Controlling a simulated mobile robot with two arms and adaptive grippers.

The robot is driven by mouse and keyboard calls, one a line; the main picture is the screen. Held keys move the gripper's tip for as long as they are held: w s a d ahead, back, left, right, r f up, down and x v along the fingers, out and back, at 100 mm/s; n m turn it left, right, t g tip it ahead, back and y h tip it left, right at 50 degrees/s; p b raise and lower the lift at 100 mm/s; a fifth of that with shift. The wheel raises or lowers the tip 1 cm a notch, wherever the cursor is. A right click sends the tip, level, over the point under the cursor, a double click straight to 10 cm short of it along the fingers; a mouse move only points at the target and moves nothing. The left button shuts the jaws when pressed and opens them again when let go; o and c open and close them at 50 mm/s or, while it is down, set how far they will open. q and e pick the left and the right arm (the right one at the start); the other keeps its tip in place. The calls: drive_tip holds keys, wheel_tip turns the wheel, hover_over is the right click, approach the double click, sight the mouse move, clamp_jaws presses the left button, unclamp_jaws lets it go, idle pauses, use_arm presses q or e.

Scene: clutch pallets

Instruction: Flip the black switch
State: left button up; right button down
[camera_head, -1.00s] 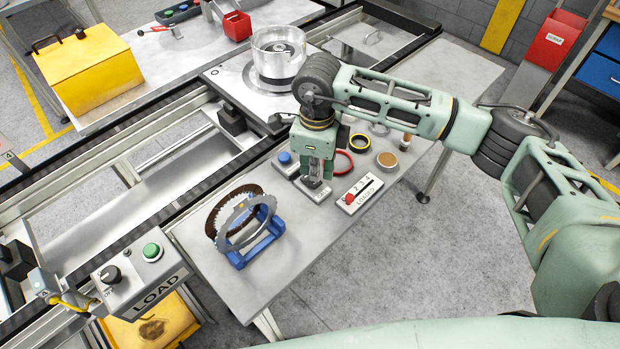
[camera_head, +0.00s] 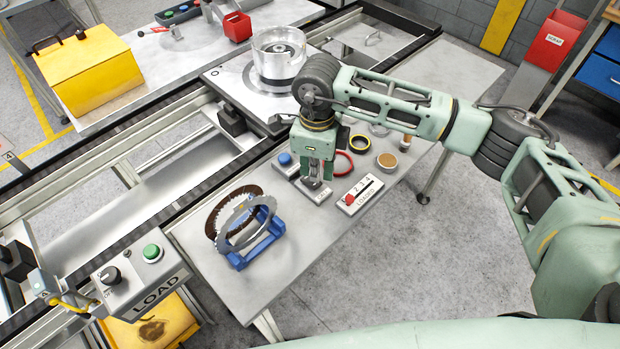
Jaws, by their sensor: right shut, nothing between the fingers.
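My right gripper (camera_head: 316,180) points down over a small grey switch box (camera_head: 319,196) on the near table. Its fingers are shut with nothing between them. The fingertips are at or just above the top of the box; I cannot tell whether they touch. They hide most of the box's top, so the black switch itself cannot be made out. My left gripper is not in view.
A blue stand (camera_head: 262,247) holds toothed discs. A LOAD box (camera_head: 145,283) is at lower left.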

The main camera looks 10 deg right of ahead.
sight(316, 184)
drive_tip(key=shift+s+f+b, duration=0.1)
drive_tip(key=shift+f+b, duration=1.15)
drive_tip(key=shift+f, duration=0.05)
idle(0.5)
drive_tip(key=shift+r, duration=0.15)
drive_tip(key=shift+r+p, duration=0.4)
drive_tip(key=shift+r, duration=0.15)
drive_tip(key=shift+r+p, duration=1.05)
drive_tip(key=shift+r, duration=1.8)
drive_tip(key=shift+f, duration=0.1)
